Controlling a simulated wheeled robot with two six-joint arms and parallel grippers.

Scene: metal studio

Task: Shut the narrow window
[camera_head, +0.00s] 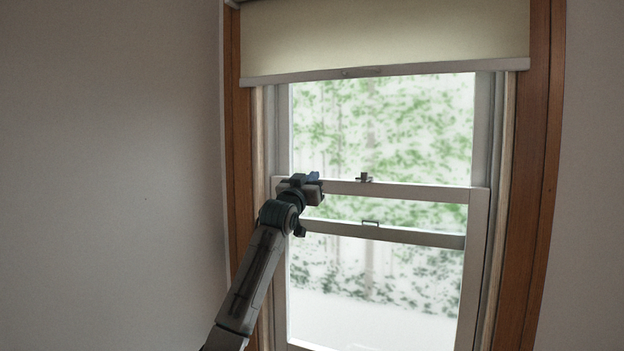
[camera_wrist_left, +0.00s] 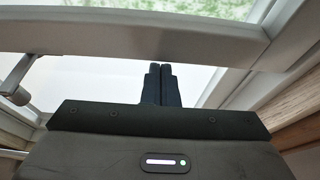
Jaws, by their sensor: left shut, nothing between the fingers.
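The narrow window has a white frame with two sashes. The nearer sash's top rail (camera_head: 415,190) stands above the farther sash's bottom rail (camera_head: 420,237), with a gap of glass between them, so the nearer sash is partly raised. A small latch (camera_head: 364,178) sits on the upper of these rails, and a small metal catch (camera_head: 371,223) on the lower one. My left gripper (camera_head: 314,179) is at the left end of the nearer sash's top rail. In the left wrist view its fingers (camera_wrist_left: 161,70) are together and empty, tips at a white rail (camera_wrist_left: 130,38); contact is unclear. My right gripper is out of view.
A cream roller blind (camera_head: 385,35) covers the top of the window, its bottom bar well above my gripper. Brown wooden trim (camera_head: 540,170) frames both sides. Bare grey wall (camera_head: 110,170) lies to the left. Trees show through the glass.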

